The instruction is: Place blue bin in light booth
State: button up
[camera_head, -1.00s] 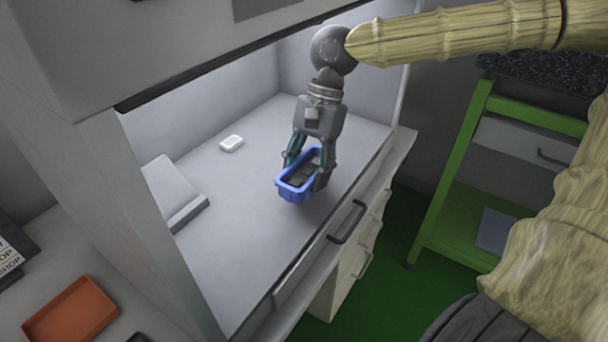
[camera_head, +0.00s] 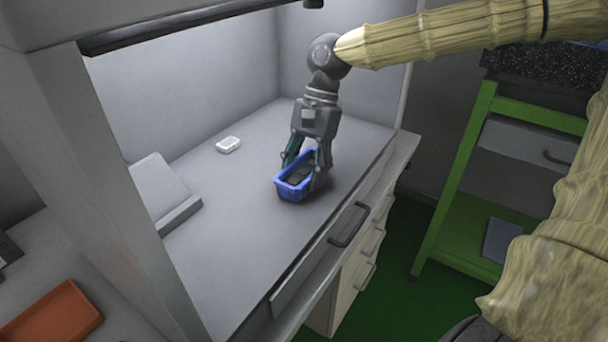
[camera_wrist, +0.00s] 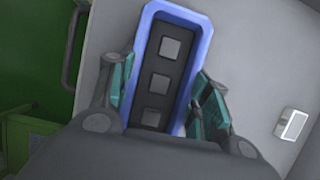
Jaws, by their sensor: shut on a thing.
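The blue bin (camera_head: 290,186) is a small open tray with dark contents, seen low over the grey surface inside the light booth (camera_head: 245,233). My gripper (camera_head: 305,165) is shut on the bin, with a finger at each long side. The wrist view shows the bin (camera_wrist: 205,60) between my teal-padded fingers, with several grey square pieces in a dark insert inside it. Whether the bin's underside touches the booth floor I cannot tell.
A small white box (camera_head: 228,144) and a pale wedge-shaped stand (camera_head: 165,195) are on the booth floor. The booth's left post (camera_head: 135,190) stands close by. An orange tray (camera_head: 52,318) lies outside at lower left. A green-framed cart (camera_head: 455,170) stands right.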

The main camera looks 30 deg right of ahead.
aim_at(302, 175)
jog(key=shift+r, duration=0.15)
jog(key=o, duration=1)
jog(key=shift+r, duration=0.2)
jog(key=p+v, duration=0.2)
jog(key=v, duration=0.1)
jog(key=shift+a+p, duration=0.1)
jog(key=shift+p, duration=0.3)
jog(key=w+d, duration=0.1)
jog(key=d, duration=0.2)
jog(key=w+d+p, duration=0.1)
jog(key=w+d, duration=0.1)
jog(key=d, duration=0.2)
jog(key=w+d, duration=0.1)
jog(key=d, duration=0.3)
jog(key=shift+w+d+f+p, duration=0.1)
jog(key=shift+w+f+p, duration=0.15)
jog(key=shift+p, duration=0.05)
